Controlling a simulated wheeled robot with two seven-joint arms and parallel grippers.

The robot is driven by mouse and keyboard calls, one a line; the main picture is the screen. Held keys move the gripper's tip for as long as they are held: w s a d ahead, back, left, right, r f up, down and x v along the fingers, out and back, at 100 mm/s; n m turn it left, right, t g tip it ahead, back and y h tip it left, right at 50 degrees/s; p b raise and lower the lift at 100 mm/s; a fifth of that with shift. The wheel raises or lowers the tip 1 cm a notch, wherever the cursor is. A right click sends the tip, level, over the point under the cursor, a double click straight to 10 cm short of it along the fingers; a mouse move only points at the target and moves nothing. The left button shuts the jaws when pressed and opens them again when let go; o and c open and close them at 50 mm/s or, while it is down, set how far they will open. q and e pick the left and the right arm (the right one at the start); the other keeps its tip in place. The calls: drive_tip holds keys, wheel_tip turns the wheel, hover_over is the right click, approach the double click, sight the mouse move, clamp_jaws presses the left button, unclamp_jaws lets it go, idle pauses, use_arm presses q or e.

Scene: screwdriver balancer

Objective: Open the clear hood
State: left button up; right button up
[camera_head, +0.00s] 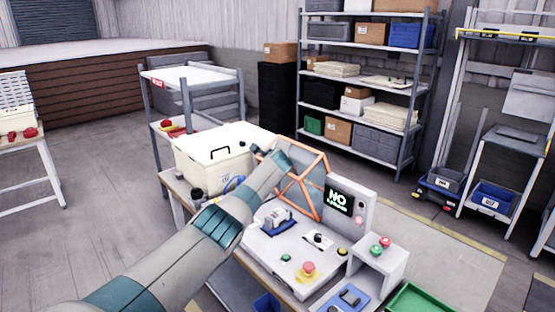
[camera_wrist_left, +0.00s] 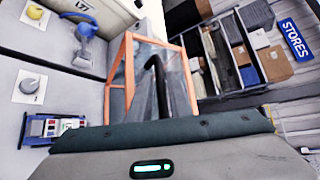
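The clear hood (camera_head: 309,180) has an orange frame and stands raised at the back of the white machine (camera_head: 265,243), tilted up off the work surface. In the left wrist view the hood (camera_wrist_left: 128,72) fills the middle, its orange edges around clear panels. My left arm reaches across the machine's left side. My left gripper (camera_head: 262,149) is at the hood's upper left edge, with dark fingers. In the left wrist view a dark finger shape (camera_wrist_left: 156,82) lies over the hood's panel; I cannot tell whether it touches or whether the fingers are apart. My right gripper is not in view.
A screen reading "NO" (camera_head: 338,197) stands right of the hood. A blue fixture (camera_head: 277,219), a red button (camera_head: 308,268) and a green button (camera_head: 286,258) are on the machine. A cream bin (camera_head: 205,160) stands behind my arm. Shelves (camera_head: 365,90) are at the back.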

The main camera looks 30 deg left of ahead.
use_arm(q)
drive_tip(key=shift+p+v, duration=0.45)
drive_tip(key=shift+v, duration=0.45)
drive_tip(key=b+v, duration=0.3)
drive_tip(key=v, duration=1.1)
drive_tip(key=shift+s, duration=0.3)
drive_tip(key=shift+d+r, duration=0.1)
drive_tip(key=shift+d, duration=0.05)
